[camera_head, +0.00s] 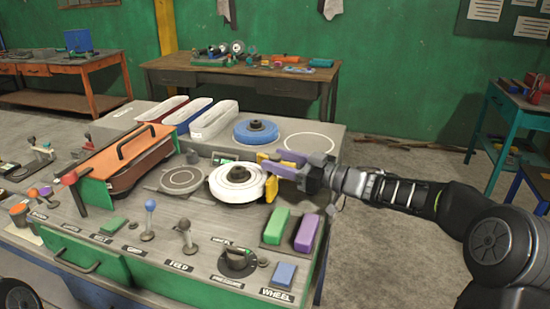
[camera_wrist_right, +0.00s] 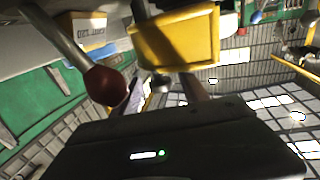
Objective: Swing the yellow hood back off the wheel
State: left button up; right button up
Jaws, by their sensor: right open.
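The white wheel (camera_head: 236,186) lies flat on the grey bench top. Yellow hood parts (camera_head: 271,188) show at its right edge, partly behind my right gripper. My right gripper (camera_head: 284,165) is open and comes in from the right, with its fingers close to the yellow hood. I cannot tell whether they touch it. In the right wrist view a yellow panel (camera_wrist_right: 175,40), which looks like the hood, fills the upper middle. A red ball knob (camera_wrist_right: 105,86) on a rod shows to its left. My left gripper is not in view.
Levers, a dark dial (camera_head: 237,263) and green and purple blocks (camera_head: 276,226) stand in front. Open floor lies right of the bench.

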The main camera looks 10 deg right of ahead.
jog(key=shift+w+a, duration=0.5)
grip_shut()
dwell(1.2)
